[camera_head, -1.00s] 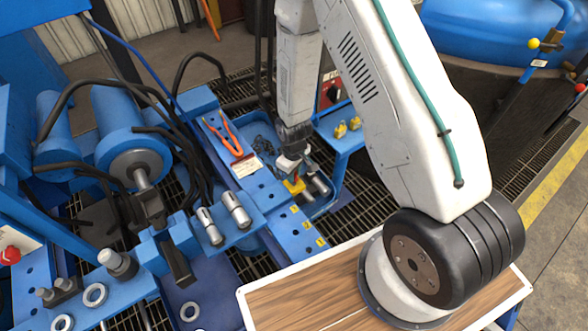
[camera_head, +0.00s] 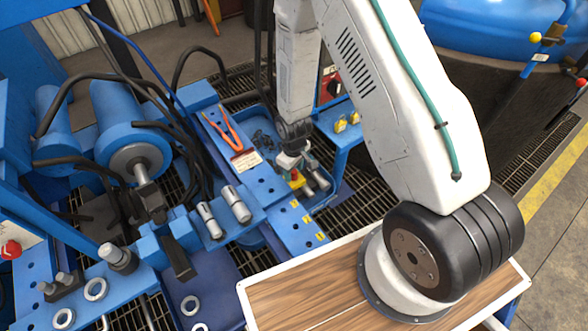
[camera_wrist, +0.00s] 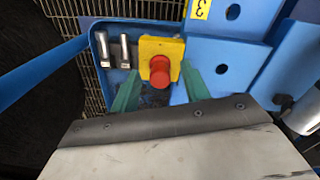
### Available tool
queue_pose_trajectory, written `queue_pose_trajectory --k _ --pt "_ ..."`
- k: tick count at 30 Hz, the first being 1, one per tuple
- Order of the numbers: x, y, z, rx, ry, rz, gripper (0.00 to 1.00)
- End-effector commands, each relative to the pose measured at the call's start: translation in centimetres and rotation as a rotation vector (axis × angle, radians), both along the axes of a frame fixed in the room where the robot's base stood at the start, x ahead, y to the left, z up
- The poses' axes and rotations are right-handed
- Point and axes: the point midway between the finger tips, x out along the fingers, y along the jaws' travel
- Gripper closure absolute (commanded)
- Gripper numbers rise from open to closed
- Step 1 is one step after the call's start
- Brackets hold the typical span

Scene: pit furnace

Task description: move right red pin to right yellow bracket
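A red pin (camera_wrist: 160,76), round-topped, shows in the wrist view on a yellow block (camera_wrist: 174,48) at the edge of a blue tray. In the head view, the red pin (camera_head: 294,175) and yellow block (camera_head: 300,184) are small and partly hidden by my gripper (camera_head: 291,162). In the wrist view, the green fingers of my gripper (camera_wrist: 162,90) are apart, one on each side of the red pin, with gaps to it. Two small yellow pieces (camera_head: 340,126) (camera_head: 355,119) stand on a blue table; I cannot tell whether they are brackets.
Two metal cylinders (camera_wrist: 125,50) lie in the blue tray (camera_wrist: 98,70) beside the yellow block. A blue plate with holes and yellow labels (camera_head: 308,219) is close by. Orange-handled pliers (camera_head: 229,128) lie on the blue bench. Hoses and a blue motor (camera_head: 128,120) stand left.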

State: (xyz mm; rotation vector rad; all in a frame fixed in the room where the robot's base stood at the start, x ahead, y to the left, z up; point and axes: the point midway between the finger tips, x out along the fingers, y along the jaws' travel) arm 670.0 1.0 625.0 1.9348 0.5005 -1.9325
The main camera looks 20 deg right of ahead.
Motion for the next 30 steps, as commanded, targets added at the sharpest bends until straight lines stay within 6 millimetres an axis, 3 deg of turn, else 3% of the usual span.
queue_pose_trajectory --k 8,21,30 --pt "0.1 0.0 0.5 0.000 -0.001 0.000 0.54" --pt "0.1 0.0 6.9 0.000 -0.002 0.000 0.54" --pt "0.0 0.0 7.8 0.000 0.001 0.000 0.54"
